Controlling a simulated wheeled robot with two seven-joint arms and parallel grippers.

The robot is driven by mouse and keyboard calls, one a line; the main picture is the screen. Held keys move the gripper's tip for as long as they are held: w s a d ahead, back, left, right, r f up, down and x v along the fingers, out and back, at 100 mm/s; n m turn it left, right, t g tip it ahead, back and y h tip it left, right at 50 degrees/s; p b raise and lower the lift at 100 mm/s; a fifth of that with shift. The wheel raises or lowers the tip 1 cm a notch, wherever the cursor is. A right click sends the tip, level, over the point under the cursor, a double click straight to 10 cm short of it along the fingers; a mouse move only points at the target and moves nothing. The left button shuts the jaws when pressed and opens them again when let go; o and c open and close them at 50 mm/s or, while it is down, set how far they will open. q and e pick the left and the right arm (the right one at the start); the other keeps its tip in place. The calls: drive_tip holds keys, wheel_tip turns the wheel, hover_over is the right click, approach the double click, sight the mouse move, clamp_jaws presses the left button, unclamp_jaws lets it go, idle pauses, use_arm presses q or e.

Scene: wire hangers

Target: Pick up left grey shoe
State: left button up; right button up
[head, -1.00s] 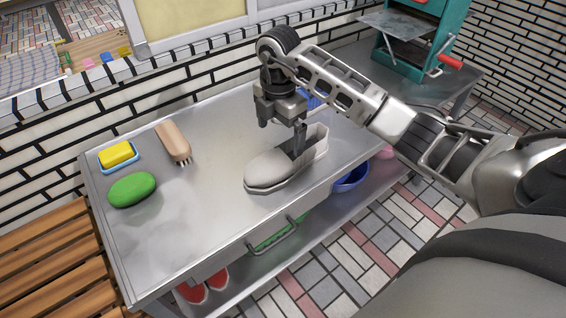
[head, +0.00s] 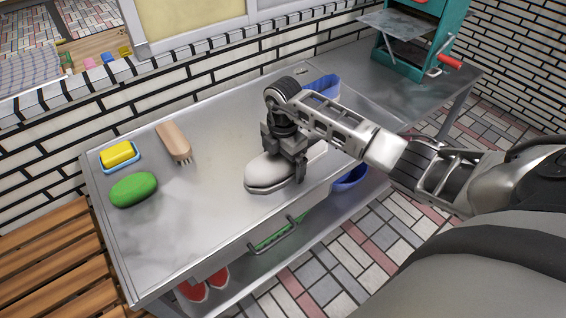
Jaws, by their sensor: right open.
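A light grey shoe (head: 268,174) lies on the metal table, its toe toward the lower left. My right gripper (head: 291,172) is open and low over the middle of the shoe. One finger shows in front of the shoe's near side; the far finger is hidden. The gripper and wrist cover part of the shoe's opening and heel. I cannot tell whether the fingers touch it. My left gripper is not in view.
The metal table (head: 190,222) also holds a yellow sponge (head: 117,153) in a blue dish, a green oval item (head: 133,189), a brush (head: 173,142) and a blue item (head: 325,86) behind my wrist. Red shoes (head: 192,291) and a blue bowl (head: 351,178) are on the shelf below.

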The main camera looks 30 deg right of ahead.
drive_tip(key=c, duration=1.1)
drive_tip(key=shift+r, duration=0.1)
drive_tip(key=shift+c, duration=0.2)
